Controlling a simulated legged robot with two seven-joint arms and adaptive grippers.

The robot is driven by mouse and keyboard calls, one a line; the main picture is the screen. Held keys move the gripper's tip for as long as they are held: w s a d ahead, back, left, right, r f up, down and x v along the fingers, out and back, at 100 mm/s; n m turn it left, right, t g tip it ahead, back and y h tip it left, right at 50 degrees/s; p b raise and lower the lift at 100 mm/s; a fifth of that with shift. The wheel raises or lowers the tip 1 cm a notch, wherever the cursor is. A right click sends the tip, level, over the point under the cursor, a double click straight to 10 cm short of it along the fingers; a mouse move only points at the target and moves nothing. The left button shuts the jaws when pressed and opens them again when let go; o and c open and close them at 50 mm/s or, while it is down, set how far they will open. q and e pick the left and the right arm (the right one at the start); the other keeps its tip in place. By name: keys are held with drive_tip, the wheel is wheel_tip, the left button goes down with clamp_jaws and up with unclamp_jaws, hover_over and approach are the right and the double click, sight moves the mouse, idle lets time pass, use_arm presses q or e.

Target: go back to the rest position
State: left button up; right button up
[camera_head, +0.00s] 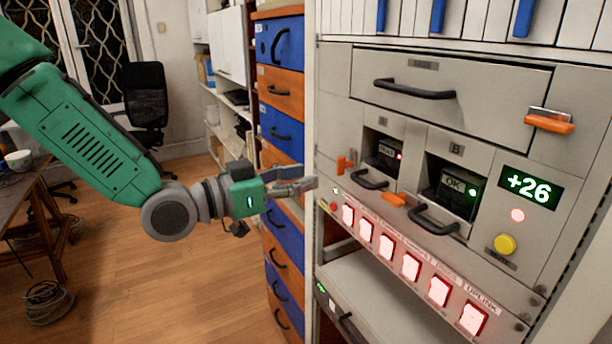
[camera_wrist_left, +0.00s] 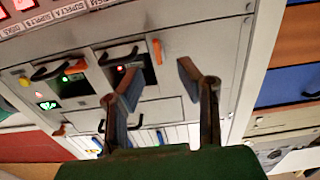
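My left arm, green, comes in from the left in the head view. Its gripper (camera_head: 308,183) points right, at the left edge of the grey rack panel (camera_head: 345,125). In the left wrist view the two fingers (camera_wrist_left: 158,78) are spread apart with nothing between them, in front of the same panel (camera_wrist_left: 165,105), which appears upside down there. I cannot tell whether the fingertips touch the panel. My right gripper is in neither view.
The rack has a top drawer handle (camera_head: 414,89), bays A and B with black handles, a yellow button (camera_head: 505,244), lit red buttons (camera_head: 411,267) and a "+26" display (camera_head: 531,187). Blue and orange drawers (camera_head: 281,130) stand behind the gripper. A desk (camera_head: 28,205) and chair (camera_head: 146,100) are left.

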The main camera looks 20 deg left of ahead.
use_arm(q)
drive_tip(key=s+f+n+g+y+b, duration=0.1)
drive_tip(key=s+f+n+g+y, duration=0.2)
drive_tip(key=f, duration=1)
drive_tip(key=s+f+n+g+y+b, duration=0.1)
drive_tip(key=s+f+g+y, duration=0.35)
drive_tip(key=f, duration=0.95)
drive_tip(key=s+a+f+n+g+y, duration=0.1)
drive_tip(key=s+a+f+g, duration=0.2)
drive_tip(key=s+f, duration=0.5)
drive_tip(key=s+a+f+n+g+y+b, duration=0.1)
drive_tip(key=s+a+f+g+y, duration=0.1)
drive_tip(key=s+f, duration=0.6)
drive_tip(key=s+a+g, duration=0.1)
drive_tip(key=s, duration=0.6)
drive_tip(key=shift+s+a+f+n, duration=0.15)
drive_tip(key=shift+f+n, duration=0.2)
drive_tip(key=shift+n, duration=0.05)
drive_tip(key=shift+y, duration=0.25)
